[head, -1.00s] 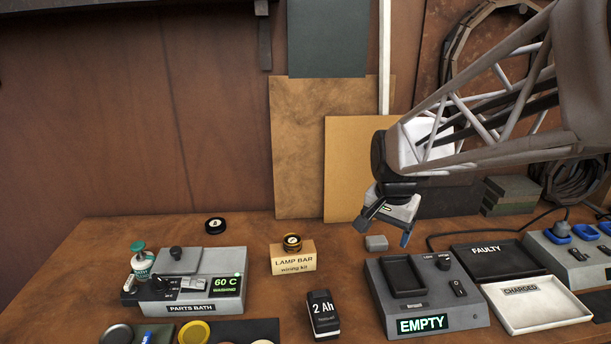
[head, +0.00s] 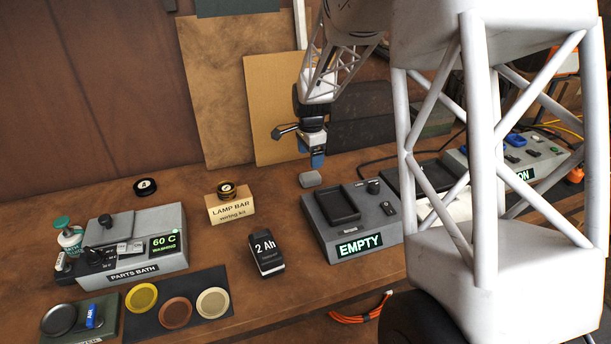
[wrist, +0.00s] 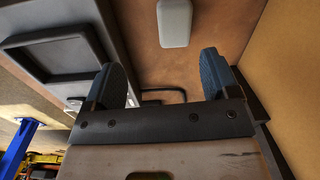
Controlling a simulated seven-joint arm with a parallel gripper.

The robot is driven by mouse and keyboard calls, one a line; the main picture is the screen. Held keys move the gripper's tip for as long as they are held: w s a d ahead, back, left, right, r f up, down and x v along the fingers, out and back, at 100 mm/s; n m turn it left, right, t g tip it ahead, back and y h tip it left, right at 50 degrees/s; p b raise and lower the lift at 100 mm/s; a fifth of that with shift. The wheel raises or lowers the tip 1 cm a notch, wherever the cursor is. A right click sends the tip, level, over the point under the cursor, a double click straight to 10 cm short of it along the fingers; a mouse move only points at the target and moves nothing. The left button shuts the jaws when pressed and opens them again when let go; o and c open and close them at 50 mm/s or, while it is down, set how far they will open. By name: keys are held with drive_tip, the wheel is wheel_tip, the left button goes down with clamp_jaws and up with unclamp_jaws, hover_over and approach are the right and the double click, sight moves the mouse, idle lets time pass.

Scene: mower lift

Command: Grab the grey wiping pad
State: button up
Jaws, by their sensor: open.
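The grey wiping pad (head: 310,179) is a small rounded block on the brown bench, just behind the EMPTY charger. In the wrist view, the pad (wrist: 175,22) lies at the top, beyond the fingertips and roughly in line with the gap between them. My gripper (head: 301,148) hangs over the bench just above and behind the pad in the head view. Its two fingers (wrist: 162,78) are spread apart with nothing between them. I see no contact with the pad.
The EMPTY charger (head: 356,222) stands directly in front of the pad. A tan panel (head: 272,105) leans on the wall behind. The LAMP BAR box (head: 230,208) and 2 Ah battery (head: 266,253) are to the left. Bare bench lies between pad and LAMP BAR box.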

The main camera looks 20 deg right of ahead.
sight(310, 175)
drive_tip(key=shift+w+d+f+m, duration=0.3)
drive_tip(key=shift+w+f, duration=0.25)
drive_tip(key=shift+f, duration=0.1)
drive_tip(key=shift+w+d+f+m, duration=0.25)
drive_tip(key=shift+w+f+m, duration=0.05)
drive_tip(key=shift+w+f, duration=0.3)
drive_tip(key=shift+f, duration=0.1)
drive_tip(key=shift+f, duration=1.2)
drive_tip(key=shift+f, duration=0.1)
drive_tip(key=shift+a+f, duration=0.1)
drive_tip(key=shift+f, duration=2.45)
drive_tip(key=shift+c, duration=0.2)
drive_tip(key=c, duration=1)
